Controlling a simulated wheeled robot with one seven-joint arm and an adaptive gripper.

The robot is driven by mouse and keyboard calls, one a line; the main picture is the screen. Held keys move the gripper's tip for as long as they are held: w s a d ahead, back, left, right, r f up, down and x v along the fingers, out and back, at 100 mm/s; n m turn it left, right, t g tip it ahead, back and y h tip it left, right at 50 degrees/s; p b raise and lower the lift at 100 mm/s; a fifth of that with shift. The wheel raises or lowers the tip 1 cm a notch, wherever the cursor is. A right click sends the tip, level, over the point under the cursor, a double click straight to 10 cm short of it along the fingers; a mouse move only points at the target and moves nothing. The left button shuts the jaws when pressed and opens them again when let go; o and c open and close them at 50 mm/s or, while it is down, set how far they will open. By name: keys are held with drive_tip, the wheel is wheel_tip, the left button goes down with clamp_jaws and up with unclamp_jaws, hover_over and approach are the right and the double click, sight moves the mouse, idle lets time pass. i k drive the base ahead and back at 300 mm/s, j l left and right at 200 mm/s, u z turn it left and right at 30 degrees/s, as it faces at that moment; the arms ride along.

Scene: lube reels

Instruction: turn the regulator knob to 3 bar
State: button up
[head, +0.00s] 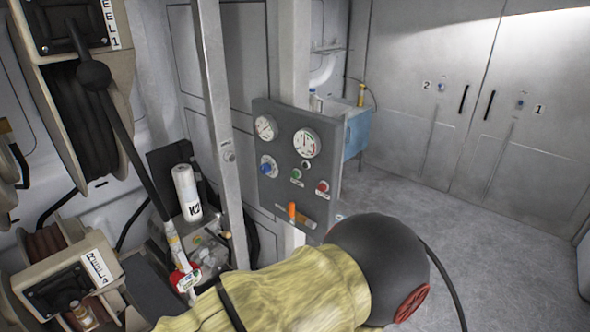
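A dark grey control panel (255,200) stands upright on posts in the middle of the head view. A blue knob (266,169) on a pale round plate is at its left side, apart from anything of mine; I take it to be the regulator knob. Its setting is too small to read. A smaller gauge (265,127) sits above the knob, and a larger gauge (306,143) with red and green markings sits to the right. Their values are not readable. My arm in a yellow cover crosses the bottom, below the panel. My gripper is not visible.
The panel also carries green (296,175) and red (322,186) buttons and an orange lever (292,211). Hose reels (85,120) and a white cylinder (187,192) are at the left. A metal post (222,130) stands left of the panel. Floor (480,220) at right is clear.

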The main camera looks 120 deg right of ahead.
sight(266, 168)
drive_tip(key=z, duration=4.15)
